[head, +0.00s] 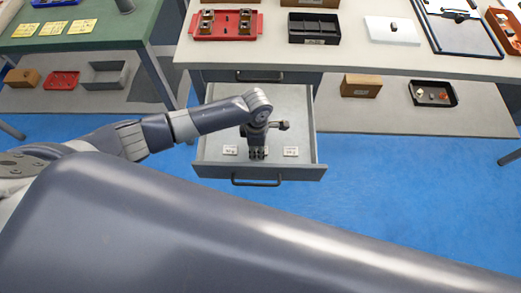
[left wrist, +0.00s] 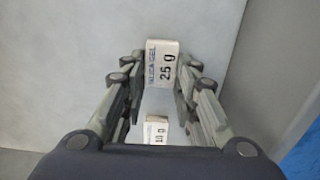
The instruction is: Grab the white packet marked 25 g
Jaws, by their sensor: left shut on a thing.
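The white packet marked 25 g (left wrist: 161,64) sits between the fingertips of my left gripper (left wrist: 160,78) in the left wrist view, a finger at each side. The gripper is shut on it. In the head view my left gripper (head: 257,155) points down into the open drawer (head: 308,173), near its front, and mostly hides the held packet. A second white packet, which looks marked 10 g (left wrist: 157,133), lies on the drawer floor lower in the wrist view. In the head view white packets lie left (head: 230,150) and right (head: 291,151) of the gripper. My right gripper is not in view.
The drawer is pulled out below a white table (head: 350,55) with a red tray (head: 225,24) and a black bin (head: 313,28) on top. A green table (head: 110,25) stands at the left. The drawer floor behind the packets is mostly clear.

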